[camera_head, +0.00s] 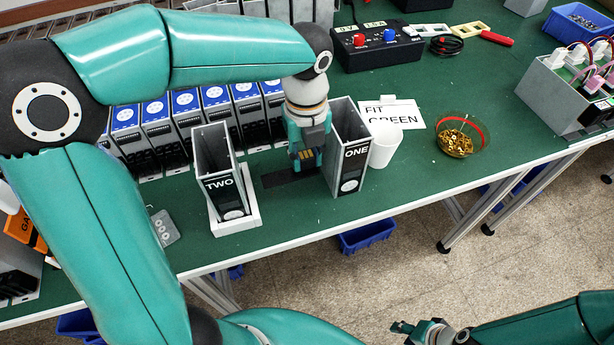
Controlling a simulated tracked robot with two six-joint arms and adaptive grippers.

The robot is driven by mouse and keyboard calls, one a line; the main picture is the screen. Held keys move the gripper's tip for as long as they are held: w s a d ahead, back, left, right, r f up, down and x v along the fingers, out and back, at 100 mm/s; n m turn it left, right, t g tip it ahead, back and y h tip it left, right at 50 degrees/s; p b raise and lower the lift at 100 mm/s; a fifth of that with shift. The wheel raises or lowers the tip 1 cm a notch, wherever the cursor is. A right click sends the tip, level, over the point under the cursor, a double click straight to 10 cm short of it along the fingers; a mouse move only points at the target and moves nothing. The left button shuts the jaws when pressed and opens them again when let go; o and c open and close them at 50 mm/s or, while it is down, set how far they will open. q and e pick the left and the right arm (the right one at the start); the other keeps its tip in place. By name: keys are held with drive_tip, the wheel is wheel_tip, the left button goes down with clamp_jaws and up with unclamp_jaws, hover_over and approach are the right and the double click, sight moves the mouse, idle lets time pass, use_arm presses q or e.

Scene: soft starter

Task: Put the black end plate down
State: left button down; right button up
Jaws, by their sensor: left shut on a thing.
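The black end plate (280,179) is a thin dark flat piece, lying level at or very near the green table top between the housings marked TWO (222,175) and ONE (349,150). My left gripper (306,168) points down over its right part and is shut on it. The fingertips partly hide the plate, so I cannot tell if it touches the table. ONE stands close to the right of the gripper. TWO stands in a white holder (238,223) to the left. My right gripper (408,329) is low in the picture, away from the table; its jaw opening is unclear.
A white cup (383,148) stands right of ONE, before a FIT GREEN card (404,113). A bowl of brass parts (461,137) is farther right. A row of blue-topped modules (187,108) stands behind. The table's front edge (300,240) is close.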

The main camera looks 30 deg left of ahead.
sight(306, 185)
use_arm(q)
drive_tip(key=shift+f, duration=3.3)
drive_tip(key=shift+b, duration=0.3)
drive_tip(key=c, duration=1.1)
unclamp_jaws()
drive_tip(key=shift+c, duration=0.2)
wheel_tip(306, 185, up, 12)
drive_tip(key=shift+r+p, duration=0.1)
drive_tip(key=shift+p, duration=0.65)
